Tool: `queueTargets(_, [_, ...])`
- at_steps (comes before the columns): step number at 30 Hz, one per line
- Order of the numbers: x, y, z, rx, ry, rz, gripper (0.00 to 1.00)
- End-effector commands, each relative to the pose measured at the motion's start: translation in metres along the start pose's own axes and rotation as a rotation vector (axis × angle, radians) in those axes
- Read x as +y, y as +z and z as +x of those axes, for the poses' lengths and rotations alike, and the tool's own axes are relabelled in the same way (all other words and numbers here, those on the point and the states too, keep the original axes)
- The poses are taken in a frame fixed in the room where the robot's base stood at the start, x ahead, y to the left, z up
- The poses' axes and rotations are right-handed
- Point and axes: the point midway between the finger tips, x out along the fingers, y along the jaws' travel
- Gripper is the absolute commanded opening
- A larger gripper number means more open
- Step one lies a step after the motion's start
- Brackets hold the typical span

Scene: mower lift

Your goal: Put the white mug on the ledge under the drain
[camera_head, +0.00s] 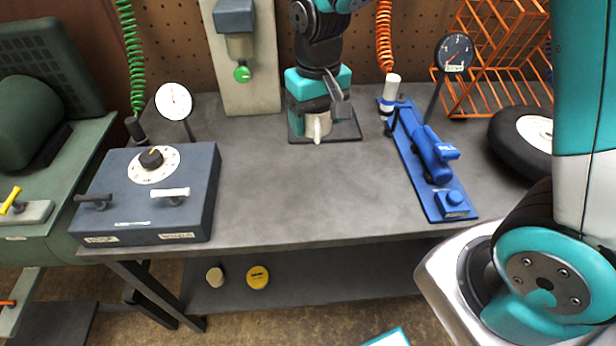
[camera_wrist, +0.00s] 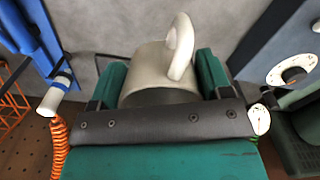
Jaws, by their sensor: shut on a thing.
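The white mug (camera_head: 318,126) is at the back middle of the bench, below my gripper (camera_head: 319,108). The wrist view shows the mug (camera_wrist: 148,70) between the two teal fingers of my gripper (camera_wrist: 160,80), with its handle up and to the right. My gripper is shut on it. The drain looks to be the green knob (camera_head: 242,74) under a clear bowl on the cream panel (camera_head: 251,100), left of my gripper. I cannot make out a separate ledge below it. A dark square plate (camera_head: 347,131) lies under the mug; whether they touch is unclear.
A blue box with a dial (camera_head: 150,205) sits at the bench's left. A blue tool on a blue base (camera_head: 415,165), a wheel (camera_head: 530,135) and an orange rack (camera_head: 480,75) are at the right. The bench's middle (camera_head: 290,190) is clear. Coiled hoses hang behind.

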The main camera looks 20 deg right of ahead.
Motion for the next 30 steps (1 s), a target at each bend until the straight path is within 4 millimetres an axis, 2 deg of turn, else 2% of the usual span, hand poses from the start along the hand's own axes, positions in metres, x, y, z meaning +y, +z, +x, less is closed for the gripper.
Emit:
queueTargets(9, [-0.002, 0.002, 0.089, -0.010, 0.002, -0.004, 0.48])
queueTargets(15, [-0.001, 0.002, 0.134, -0.005, 0.001, -0.002, 0.48])
queueTargets(22, [0.000, 0.001, 0.157, -0.003, 0.000, 0.000, 0.48])
queueTargets(27, [0.001, 0.001, 0.181, -0.004, 0.001, 0.000, 0.48])
queueTargets(30, [0.000, 0.001, 0.187, -0.001, 0.000, 0.000, 0.48])
